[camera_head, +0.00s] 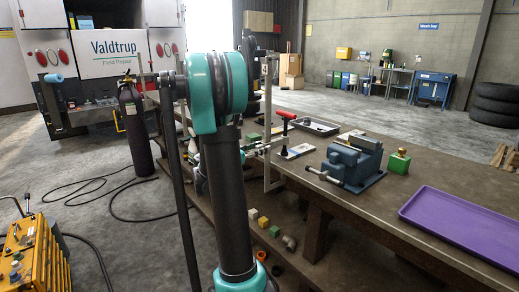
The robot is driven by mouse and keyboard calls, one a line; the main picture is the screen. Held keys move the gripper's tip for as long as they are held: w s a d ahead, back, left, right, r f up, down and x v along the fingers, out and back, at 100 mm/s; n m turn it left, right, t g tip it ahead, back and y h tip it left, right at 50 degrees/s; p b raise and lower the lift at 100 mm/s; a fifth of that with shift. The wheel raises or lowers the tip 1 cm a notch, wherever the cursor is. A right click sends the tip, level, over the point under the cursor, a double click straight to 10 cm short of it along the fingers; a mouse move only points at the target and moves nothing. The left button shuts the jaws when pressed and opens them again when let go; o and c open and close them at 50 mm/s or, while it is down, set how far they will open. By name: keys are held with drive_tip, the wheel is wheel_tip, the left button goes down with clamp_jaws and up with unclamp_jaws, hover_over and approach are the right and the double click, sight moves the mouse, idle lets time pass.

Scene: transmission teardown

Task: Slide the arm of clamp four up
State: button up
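A tall grey metal bar (267,120) stands upright at the left edge of the workbench (330,190), with short arms at its top and near its foot. Small metal parts show just left of the bar, partly behind my teal and black arm, and I cannot tell which belong to my gripper. The gripper's fingers cannot be made out. A red-handled tool (286,116) stands upright on the bench just right of the bar.
A blue vise (350,163), a green block with a brass top (398,162) and a purple tray (470,228) lie to the right on the bench. A dark tray (316,126) lies farther back. A yellow case (35,255) sits front left.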

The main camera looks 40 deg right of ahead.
clamp_jaws()
wheel_tip(320, 180, up, 12)
drive_tip(key=shift+r, duration=0.2)
idle(0.5)
unclamp_jaws()
drive_tip(key=shift+f, duration=0.1)
drive_tip(key=shift+a, duration=0.1)
